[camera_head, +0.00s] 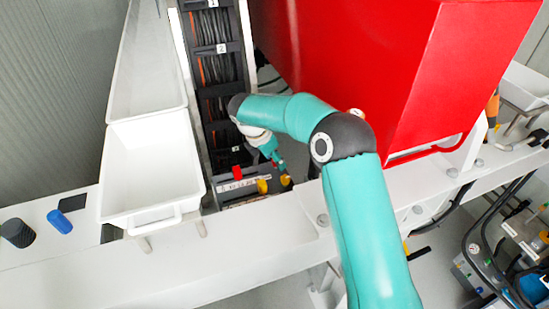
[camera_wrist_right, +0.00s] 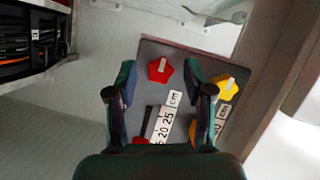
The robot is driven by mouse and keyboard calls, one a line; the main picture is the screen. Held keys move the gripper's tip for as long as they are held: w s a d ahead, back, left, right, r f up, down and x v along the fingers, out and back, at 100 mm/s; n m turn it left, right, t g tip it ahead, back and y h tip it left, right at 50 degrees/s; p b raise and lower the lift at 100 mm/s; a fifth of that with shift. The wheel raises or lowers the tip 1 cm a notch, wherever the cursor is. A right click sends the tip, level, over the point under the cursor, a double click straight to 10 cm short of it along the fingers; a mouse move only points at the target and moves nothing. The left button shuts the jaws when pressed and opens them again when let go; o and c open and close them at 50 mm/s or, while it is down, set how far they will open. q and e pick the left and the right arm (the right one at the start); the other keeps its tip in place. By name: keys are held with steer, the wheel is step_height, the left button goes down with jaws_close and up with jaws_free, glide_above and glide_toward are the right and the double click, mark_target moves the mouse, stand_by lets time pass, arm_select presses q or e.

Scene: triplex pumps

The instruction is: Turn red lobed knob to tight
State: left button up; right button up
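A red lobed knob (camera_wrist_right: 158,72) with a pale pointer mark sits on a dark grey panel (camera_wrist_right: 196,62) in the right wrist view. My right gripper (camera_wrist_right: 163,92) is open, and the knob shows between and beyond its fingertips, with no contact visible. A bit of a second red part (camera_wrist_right: 143,141) shows low down, mostly hidden by the gripper. In the head view, the right gripper (camera_head: 277,160) hangs over the panel, small and partly turned away. A red knob (camera_head: 238,172) shows there to its left. My left gripper is not in view.
A yellow lobed knob (camera_wrist_right: 226,88) lies right of the red one, close to the right finger. Another yellow part (camera_wrist_right: 193,130) and number labels (camera_wrist_right: 165,127) sit lower. A large red housing (camera_head: 360,60) stands beside the arm. White trays (camera_head: 152,170) are at left.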

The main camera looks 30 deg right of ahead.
steer(key=v, duration=1.2)
steer(key=shift+w+d, duration=0.1)
stand_by(0.4)
